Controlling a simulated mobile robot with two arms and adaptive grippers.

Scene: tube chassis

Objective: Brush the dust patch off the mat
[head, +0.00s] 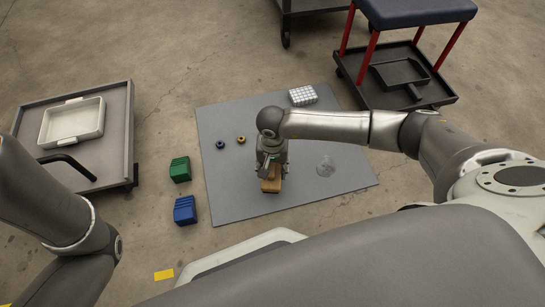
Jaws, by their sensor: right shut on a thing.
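The grey mat (230,190) lies flat on the concrete floor. A pale, roughly round dust patch (325,166) is on its right half. My right gripper (269,170) reaches over the middle of the mat, pointing down. It is shut on a tan wooden brush (271,186), left of the dust patch and apart from it. The gripper and wrist hide much of the brush, and I cannot tell whether it touches the mat. My left arm comes in at the left edge; its gripper is out of view.
A blue ring (220,145), a yellow ring (241,140) and a white gridded block (303,96) are on the mat. Green (180,169) and blue (185,210) blocks stand left of it. A cart with a white tray (72,122) is at left; a red-legged stool trolley holds a dustpan (398,74).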

